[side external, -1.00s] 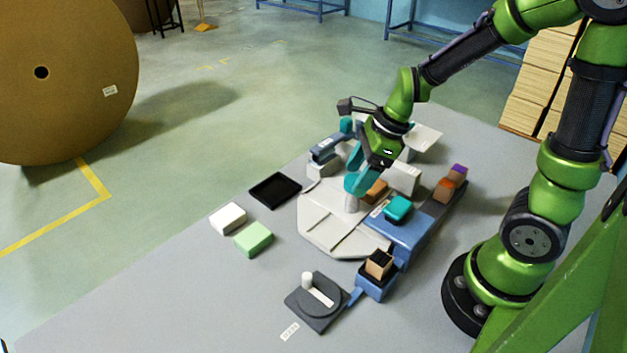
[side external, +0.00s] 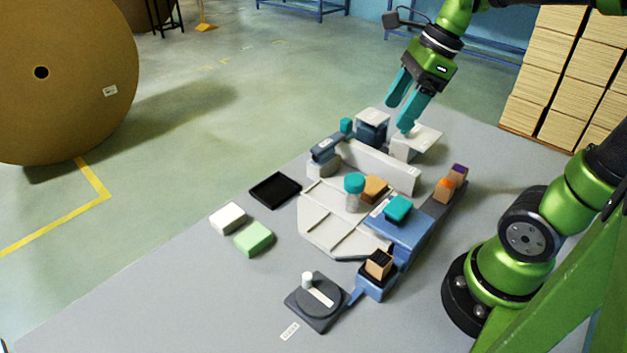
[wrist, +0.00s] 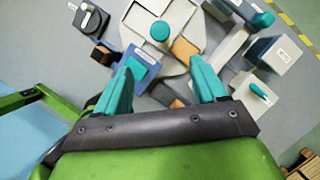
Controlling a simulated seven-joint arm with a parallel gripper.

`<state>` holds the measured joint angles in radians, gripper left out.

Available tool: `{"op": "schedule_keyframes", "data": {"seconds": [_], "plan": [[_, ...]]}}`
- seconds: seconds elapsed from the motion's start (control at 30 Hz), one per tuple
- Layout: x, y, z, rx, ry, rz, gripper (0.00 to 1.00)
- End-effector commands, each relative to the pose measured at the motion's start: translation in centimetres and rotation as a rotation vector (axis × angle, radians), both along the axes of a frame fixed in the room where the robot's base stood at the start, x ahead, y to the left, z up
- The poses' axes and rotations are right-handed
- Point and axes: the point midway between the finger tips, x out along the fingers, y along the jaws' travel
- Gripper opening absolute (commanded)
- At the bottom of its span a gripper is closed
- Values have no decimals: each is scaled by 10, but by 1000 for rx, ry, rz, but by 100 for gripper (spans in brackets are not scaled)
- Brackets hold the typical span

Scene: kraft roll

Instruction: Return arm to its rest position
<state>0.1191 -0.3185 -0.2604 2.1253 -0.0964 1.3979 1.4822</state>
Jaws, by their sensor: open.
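My gripper (side external: 405,103) is raised above the back of the table, over the fixtures there. Its two teal fingers are apart with nothing between them, and they also show in the wrist view (wrist: 160,97). A clear jar with a teal lid (side external: 354,185) stands upright on the light grey plate (side external: 330,228), apart from the gripper. In the wrist view the jar's teal lid (wrist: 160,31) lies beyond the fingertips. An orange-brown block (side external: 375,188) sits beside the jar.
A blue fixture with a teal block (side external: 398,208) stands right of the plate. A black tray (side external: 275,190), a white block (side external: 228,218) and a green block (side external: 253,239) lie left. A dark dial base (side external: 318,303) is in front. A white wall (side external: 385,168) stands behind the jar.

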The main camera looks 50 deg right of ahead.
Motion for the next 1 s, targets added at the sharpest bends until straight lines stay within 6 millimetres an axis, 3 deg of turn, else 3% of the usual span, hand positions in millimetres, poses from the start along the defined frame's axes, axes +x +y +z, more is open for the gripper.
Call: {"op": "schedule_keyframes", "data": {"seconds": [0.27, 0.37, 0.53, 0.8, 0.9, 1.0], "plan": [[0, 0, 0, -3, -5, 12, 71], [2, -2, -1, -38, -37, 93, 71], [3, 4, -10, -211, -190, 494, 71], [-12, 48, -15, -667, -515, 1371, 71], [-21, 64, -16, -828, -597, 1614, 71], [-30, 78, -15, -920, -644, 1725, 71]]}}
